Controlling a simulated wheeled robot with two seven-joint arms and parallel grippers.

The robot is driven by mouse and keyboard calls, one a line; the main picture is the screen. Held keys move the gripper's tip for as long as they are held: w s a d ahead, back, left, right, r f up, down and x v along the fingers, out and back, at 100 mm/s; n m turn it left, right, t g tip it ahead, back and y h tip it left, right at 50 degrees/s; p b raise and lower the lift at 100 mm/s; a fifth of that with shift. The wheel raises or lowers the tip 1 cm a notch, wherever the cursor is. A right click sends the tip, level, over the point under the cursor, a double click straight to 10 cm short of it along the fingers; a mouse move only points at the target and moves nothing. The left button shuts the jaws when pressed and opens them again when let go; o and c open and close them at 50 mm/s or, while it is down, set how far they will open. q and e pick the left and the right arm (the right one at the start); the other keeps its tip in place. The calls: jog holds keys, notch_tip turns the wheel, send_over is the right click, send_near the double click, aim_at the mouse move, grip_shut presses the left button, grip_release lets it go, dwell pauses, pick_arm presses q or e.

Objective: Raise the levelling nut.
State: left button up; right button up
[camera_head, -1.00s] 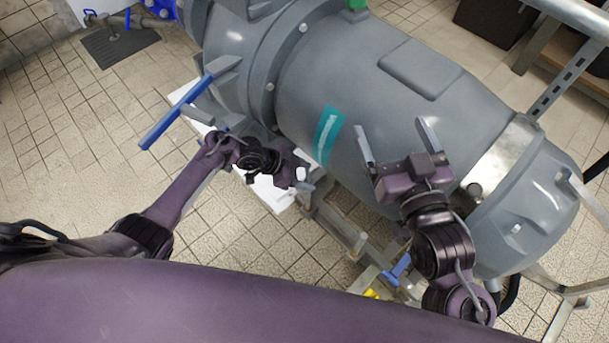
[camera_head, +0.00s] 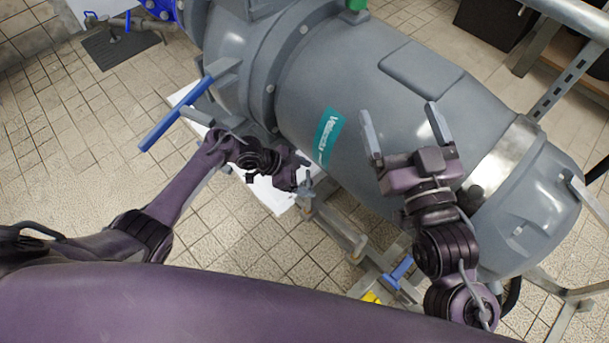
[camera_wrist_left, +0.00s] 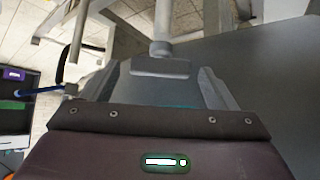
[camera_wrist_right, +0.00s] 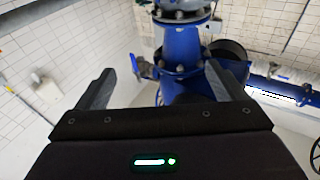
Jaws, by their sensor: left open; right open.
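In the left wrist view a grey upright rod carries a wider round collar (camera_wrist_left: 161,48), which looks like the levelling nut. It is beyond and roughly between the two fingers of my left gripper (camera_wrist_left: 160,78). The fingers are apart and I see no contact with the collar. In the head view my left gripper (camera_head: 306,186) is low beside the grey pump's frame; the nut cannot be made out there. My right gripper (camera_head: 402,112) is open and empty above the pump body. In the right wrist view its fingers (camera_wrist_right: 158,85) are spread with nothing between them.
The large grey pump (camera_head: 345,70) with a teal label fills the middle. A blue-edged bar (camera_head: 175,115) sticks out near my left arm. Metal frame rails (camera_head: 335,225) run below the pump. Blue pipework (camera_wrist_right: 182,50) shows in the right wrist view. Tiled floor (camera_head: 80,170) is clear at left.

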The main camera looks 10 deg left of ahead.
aim_at(308, 178)
pick_arm(q)
jog(key=shift+a+r, duration=0.1)
jog(key=p+v, duration=0.1)
jog(key=v, duration=0.2)
jog(key=shift+a+r+p, duration=0.2)
jog(key=shift+p, duration=0.15)
jog(key=p+v, duration=0.1)
jog(key=v, duration=0.3)
jog(key=shift+s, duration=0.1)
pick_arm(e)
jog(key=s+f+g+h, duration=0.1)
jog(key=s+f+g, duration=0.2)
jog(key=f, duration=0.4)
jog(key=s+d+f+g+h, duration=0.1)
jog(key=s+f+g, duration=0.2)
jog(key=f+g, duration=0.2)
jog(key=s+f+g+h, duration=0.2)
jog(key=s+f+g, duration=0.1)
jog(key=f, duration=0.6)
jog(key=shift+s+d+f+g, duration=0.2)
jog(key=shift+s+d+g, duration=0.2)
jog(key=shift+s, duration=0.2)
